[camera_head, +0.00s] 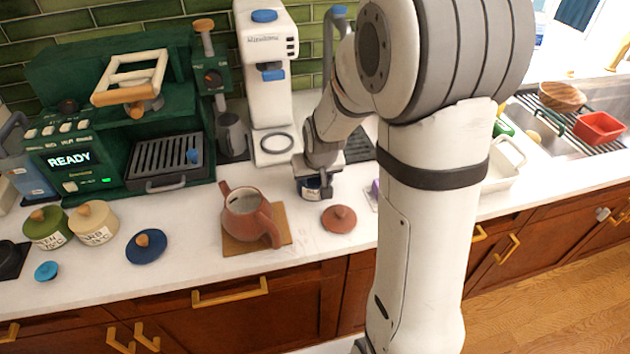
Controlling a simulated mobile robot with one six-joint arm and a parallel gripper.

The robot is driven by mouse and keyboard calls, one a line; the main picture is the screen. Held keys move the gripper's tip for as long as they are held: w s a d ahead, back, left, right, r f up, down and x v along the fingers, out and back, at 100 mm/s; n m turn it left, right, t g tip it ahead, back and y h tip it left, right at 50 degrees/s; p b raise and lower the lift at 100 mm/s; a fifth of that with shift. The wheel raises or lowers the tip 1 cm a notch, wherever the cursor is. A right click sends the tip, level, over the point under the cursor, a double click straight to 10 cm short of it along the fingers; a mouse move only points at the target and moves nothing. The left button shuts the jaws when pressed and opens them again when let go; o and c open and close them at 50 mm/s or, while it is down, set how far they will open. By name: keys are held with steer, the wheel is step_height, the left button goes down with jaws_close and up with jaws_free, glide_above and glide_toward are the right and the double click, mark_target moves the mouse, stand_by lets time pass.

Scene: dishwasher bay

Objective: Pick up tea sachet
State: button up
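My gripper (314,186) points down at the counter, just behind and left of a terracotta lid. Its fingers are too small and shaded to tell whether they are open or shut. A small dark blue item (312,191) shows right at the fingertips; I cannot tell whether it is held. No tea sachet is clearly recognisable. A small purple item (375,187) is partly hidden behind my arm, right of the gripper, and I cannot tell what it is. A terracotta teapot (245,215) stands uncovered on a wooden board (238,248) left of the gripper.
The terracotta lid (340,218) lies near the counter's front. A white coffee machine (270,85) stands behind the teapot, a green espresso machine (75,165) at left. My arm hides the counter's middle right.

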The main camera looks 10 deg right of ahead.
steer(key=shift+c, duration=0.6)
steer(key=c, duration=0.5)
step_height(320, 180, up, 10)
steer(key=shift+r, duration=0.1)
